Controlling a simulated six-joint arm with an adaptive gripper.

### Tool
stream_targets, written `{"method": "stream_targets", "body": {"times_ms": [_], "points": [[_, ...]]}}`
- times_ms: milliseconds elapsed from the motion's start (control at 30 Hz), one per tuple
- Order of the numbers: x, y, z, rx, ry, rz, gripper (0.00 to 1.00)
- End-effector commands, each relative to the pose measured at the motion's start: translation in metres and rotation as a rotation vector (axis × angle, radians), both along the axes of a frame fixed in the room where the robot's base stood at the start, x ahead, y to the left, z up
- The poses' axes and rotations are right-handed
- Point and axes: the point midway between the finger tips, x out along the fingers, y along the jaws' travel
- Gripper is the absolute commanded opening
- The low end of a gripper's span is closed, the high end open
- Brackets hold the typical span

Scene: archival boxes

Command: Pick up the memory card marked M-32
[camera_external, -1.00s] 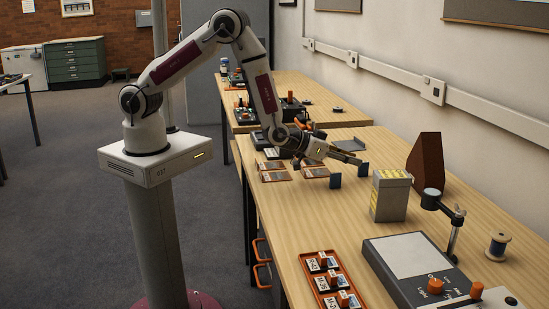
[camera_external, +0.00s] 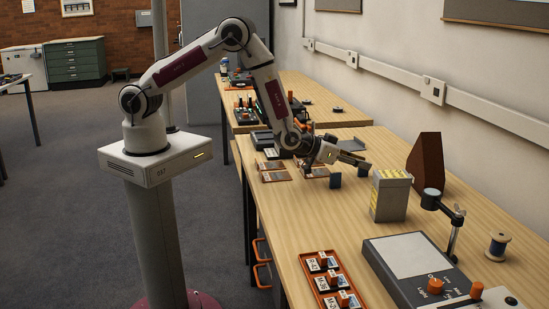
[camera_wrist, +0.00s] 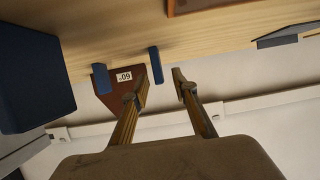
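An orange tray (camera_external: 308,261) at the near edge of the bench holds several dark cards with white labels and orange knobs. The top label (camera_external: 313,265) seems to read R-42. No labelled card shows in the wrist view.
Bare wood lies between tray and blocks.

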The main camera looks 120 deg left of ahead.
Motion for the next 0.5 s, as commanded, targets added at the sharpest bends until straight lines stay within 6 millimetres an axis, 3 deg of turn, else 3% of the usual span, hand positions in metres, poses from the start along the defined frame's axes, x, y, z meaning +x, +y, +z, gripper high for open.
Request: {"method": "stream_targets", "body": {"times_ms": [33, 133, 500], "points": [[0.0000, 0.0000, 0.0001, 0.000, 0.000, 0.000, 0.25], [0.0000, 0.0000, 0.0001, 0.000, 0.000, 0.000, 0.00], [0.0001, -0.0001, 0.0004, 0.001, -0.001, 0.000, 0.00]]}}
